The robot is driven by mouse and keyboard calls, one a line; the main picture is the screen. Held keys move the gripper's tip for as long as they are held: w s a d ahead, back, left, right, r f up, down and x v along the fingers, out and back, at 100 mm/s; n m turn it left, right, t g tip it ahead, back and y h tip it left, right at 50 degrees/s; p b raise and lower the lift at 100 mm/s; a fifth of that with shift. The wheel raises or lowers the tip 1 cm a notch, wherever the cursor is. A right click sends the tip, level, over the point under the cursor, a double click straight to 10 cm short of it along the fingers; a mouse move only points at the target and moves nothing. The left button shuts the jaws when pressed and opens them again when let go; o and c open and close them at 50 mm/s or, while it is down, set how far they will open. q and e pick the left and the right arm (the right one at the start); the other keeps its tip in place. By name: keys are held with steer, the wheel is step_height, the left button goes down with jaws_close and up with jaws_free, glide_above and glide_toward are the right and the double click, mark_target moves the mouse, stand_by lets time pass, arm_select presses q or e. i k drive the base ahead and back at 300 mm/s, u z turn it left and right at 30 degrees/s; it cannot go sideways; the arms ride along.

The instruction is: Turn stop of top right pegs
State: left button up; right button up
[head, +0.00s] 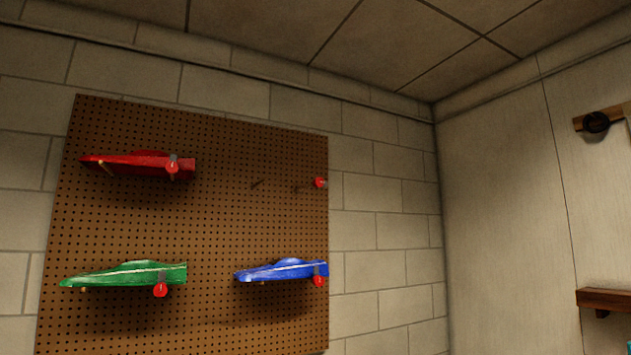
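A brown pegboard (215,215) hangs on the block wall. At its top right are two small dark pegs, one on the left (257,184) and one on the right (296,189), with a red stop (320,182) near the board's right edge. No car rests on these pegs. A red car (135,163) sits at the top left with a red stop (172,167) at its right end. A green car (125,275) is at the lower left and a blue car (283,270) at the lower right. Neither of my grippers shows.
Red stops are also at the green car (160,290) and the blue car (319,281). A brown shelf (605,299) and a dark round object on a wooden strip (596,122) are on the right wall. The space before the board looks clear.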

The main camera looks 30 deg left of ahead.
mark_target(317, 183)
steer(key=u, duration=0.55)
steer(key=i, duration=0.85)
steer(key=z, duration=0.15)
